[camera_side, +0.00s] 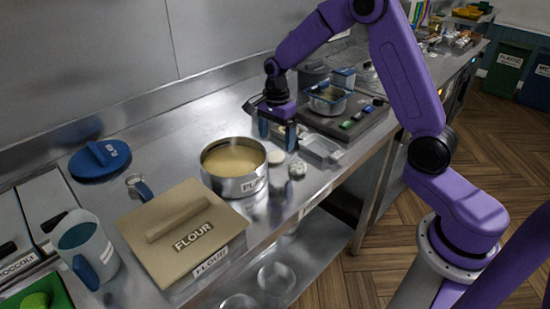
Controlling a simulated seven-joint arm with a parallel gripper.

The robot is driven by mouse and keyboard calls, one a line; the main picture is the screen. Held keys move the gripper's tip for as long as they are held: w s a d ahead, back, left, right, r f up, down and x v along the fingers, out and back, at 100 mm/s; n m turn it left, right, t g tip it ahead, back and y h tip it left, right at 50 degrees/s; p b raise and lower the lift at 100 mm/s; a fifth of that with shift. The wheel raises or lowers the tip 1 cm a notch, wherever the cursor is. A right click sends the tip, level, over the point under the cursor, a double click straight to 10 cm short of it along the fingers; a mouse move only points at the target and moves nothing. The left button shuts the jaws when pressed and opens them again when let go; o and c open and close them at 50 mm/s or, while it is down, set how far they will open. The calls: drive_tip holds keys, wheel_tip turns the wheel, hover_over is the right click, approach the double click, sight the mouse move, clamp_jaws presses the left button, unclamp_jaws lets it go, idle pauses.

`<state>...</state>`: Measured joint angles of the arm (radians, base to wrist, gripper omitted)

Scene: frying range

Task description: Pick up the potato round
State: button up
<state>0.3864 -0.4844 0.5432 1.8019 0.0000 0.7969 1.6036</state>
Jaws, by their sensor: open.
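A small pale, flat disc (276,157), which looks like the potato round, lies on the steel counter just right of the round pot. My gripper (278,133) points down above and just behind the disc in this view. Its two dark blue fingers are apart, with nothing visible between them. The gripper and disc look apart, but the exact height between them is hard to judge.
The steel pot (233,184) of yellowish liquid stands close left of the disc. A whitish round item (297,168) and a clear tray (321,148) are close on the right. The flour box (180,232) is at front left.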

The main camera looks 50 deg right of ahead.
sight(275, 156)
drive_tip(key=shift+w+a+f, duration=0.1)
drive_tip(key=shift+f, duration=1.3)
drive_tip(key=shift+w+a+f, duration=0.1)
drive_tip(key=shift+f, duration=1.3)
drive_tip(key=c, duration=0.9)
